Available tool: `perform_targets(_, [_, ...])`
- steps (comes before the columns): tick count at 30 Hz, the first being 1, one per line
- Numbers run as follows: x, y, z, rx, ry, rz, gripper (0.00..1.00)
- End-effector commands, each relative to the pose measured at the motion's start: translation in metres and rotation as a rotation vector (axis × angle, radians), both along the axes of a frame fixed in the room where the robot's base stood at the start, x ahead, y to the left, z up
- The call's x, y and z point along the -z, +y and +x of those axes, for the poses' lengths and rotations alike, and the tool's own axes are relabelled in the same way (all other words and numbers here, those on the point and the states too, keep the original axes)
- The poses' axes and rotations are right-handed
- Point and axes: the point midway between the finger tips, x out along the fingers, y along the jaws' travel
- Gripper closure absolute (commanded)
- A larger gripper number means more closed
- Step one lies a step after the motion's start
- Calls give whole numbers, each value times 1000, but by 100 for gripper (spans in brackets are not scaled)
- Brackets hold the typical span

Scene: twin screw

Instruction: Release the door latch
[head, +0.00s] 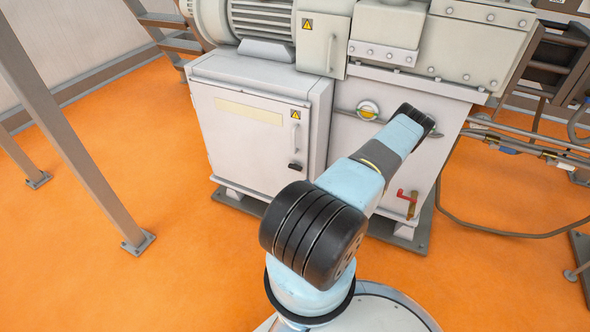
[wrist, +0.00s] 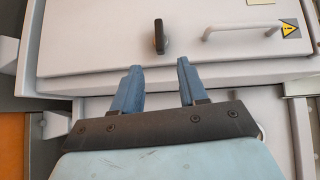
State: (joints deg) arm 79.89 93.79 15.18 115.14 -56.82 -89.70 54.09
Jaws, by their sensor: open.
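The cabinet door (head: 240,128) is pale grey and looks closed in the head view. Its small black latch (head: 295,165) sits near the door's right edge, below a light handle (head: 295,135). In the wrist view the black latch (wrist: 160,37) stands out from the door (wrist: 95,45), left of the handle (wrist: 240,29). My gripper (wrist: 155,75) has two blue fingers, spread apart and empty. The latch appears just beyond the fingertips, with a visible gap. In the head view my arm hides the gripper.
A grey motor (head: 262,18) sits above the cabinet. A red-handled valve (head: 406,195) is low at the right of the machine, and pipes (head: 530,150) run further right. A metal post (head: 75,130) stands at left. The orange floor (head: 130,160) left of the cabinet is clear.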

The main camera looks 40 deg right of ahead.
Motion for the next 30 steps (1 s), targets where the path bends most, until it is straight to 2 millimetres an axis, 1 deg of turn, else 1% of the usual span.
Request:
perform_targets(1, [4, 3, -5, 17, -21, 17, 57])
perform_targets(5, [8, 7, -10, 41, -55, 38, 57])
perform_targets(8, [9, 6, -9, 48, -63, 42, 57])
perform_targets(11, [9, 1, -2, 51, -65, 42, 57])
perform_targets(14, [8, -6, 11, 53, -63, 41, 57])
perform_targets(24, [8, -31, 65, 56, -63, 40, 57])
perform_targets(30, [9, -42, 92, 56, -64, 41, 57])
